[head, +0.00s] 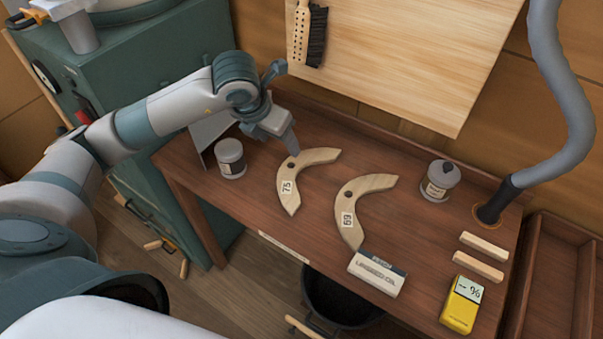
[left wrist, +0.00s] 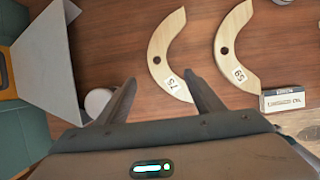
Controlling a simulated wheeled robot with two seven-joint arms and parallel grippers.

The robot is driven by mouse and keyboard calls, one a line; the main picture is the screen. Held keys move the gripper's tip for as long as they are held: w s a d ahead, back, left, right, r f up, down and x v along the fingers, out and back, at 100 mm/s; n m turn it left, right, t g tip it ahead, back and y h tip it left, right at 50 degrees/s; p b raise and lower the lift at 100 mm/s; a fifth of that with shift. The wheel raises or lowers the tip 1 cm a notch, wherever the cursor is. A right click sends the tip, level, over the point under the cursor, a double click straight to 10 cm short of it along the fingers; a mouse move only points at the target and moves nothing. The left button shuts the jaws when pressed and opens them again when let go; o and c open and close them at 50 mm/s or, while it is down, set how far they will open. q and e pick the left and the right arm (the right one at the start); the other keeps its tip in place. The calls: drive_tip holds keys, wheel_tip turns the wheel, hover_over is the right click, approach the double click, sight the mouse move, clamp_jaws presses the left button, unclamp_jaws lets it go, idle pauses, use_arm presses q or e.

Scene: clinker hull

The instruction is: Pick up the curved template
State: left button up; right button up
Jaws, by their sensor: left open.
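Two curved wooden templates lie flat on the brown bench. The one marked 75 or similar (head: 286,189) is nearer my left gripper; it also shows in the left wrist view (left wrist: 160,42). The one marked 69 (head: 346,222) lies to its right, and in the left wrist view (left wrist: 225,54) too. Each has a dark hole. My left gripper (head: 294,150) is open and empty, above the bench at the upper end of the first template; its fingers (left wrist: 163,88) point toward that template in the left wrist view. My right gripper is not in view.
A lidded jar (head: 230,158) stands left of the templates, another (head: 439,180) to the right. A linseed oil box (head: 377,273), two wooden strips (head: 480,257) and a yellow meter (head: 461,305) lie on the bench. A grey hose (head: 570,80) comes down at the right.

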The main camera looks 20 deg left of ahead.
use_arm(q)
drive_tip(key=b, duration=0.4)
approach(293, 168)
drive_tip(key=shift+w+d+f, duration=0.2)
drive_tip(key=shift+d+f, duration=0.15)
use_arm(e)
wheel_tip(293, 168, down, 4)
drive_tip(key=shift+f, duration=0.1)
use_arm(q)
drive_tip(key=f, duration=0.2)
drive_tip(key=w+f+b, duration=0.1)
drive_tip(key=shift+a+f, duration=0.15)
drive_tip(key=shift+a, duration=0.2)
drive_tip(key=shift+w+f, duration=0.15)
drive_tip(key=shift+f, duration=0.1)
drive_tip(key=shift+w+d+f+b, duration=0.1)
drive_tip(key=shift+w+f+b, duration=0.25)
drive_tip(key=shift+f, duration=0.2)
drive_tip(key=c, duration=1.2)
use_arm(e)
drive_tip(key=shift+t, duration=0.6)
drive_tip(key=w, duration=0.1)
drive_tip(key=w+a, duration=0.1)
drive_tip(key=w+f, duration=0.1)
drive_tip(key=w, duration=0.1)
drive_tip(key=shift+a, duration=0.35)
